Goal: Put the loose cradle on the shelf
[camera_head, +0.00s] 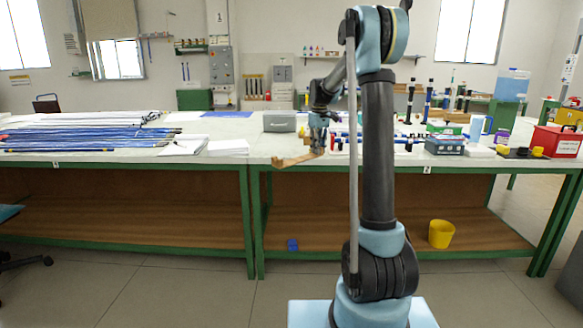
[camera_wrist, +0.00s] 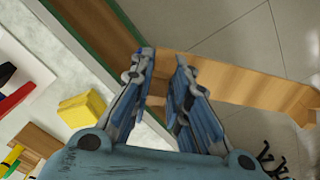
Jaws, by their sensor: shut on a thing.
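The loose cradle is a light wooden piece (camera_head: 295,160) at the bench's front edge, under my gripper (camera_head: 318,150). In the wrist view the cradle (camera_wrist: 245,80) reaches from between my fingers (camera_wrist: 163,68) to the right, with a raised end block. My gripper is shut on it near one end, and the fingers hide part of it. In the wrist view most of it is out past the green bench edge, over the floor. The brown wooden shelf (camera_head: 315,228) is low under the bench. My arm hides part of it.
A yellow bucket (camera_head: 441,234) and a small blue cup (camera_head: 292,245) are on the lower shelf. The bench top holds a grey box (camera_head: 279,122), blue rods (camera_head: 85,138) and a red box (camera_head: 556,141). A green leg (camera_head: 248,220) divides the shelf bays. The left bay looks clear.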

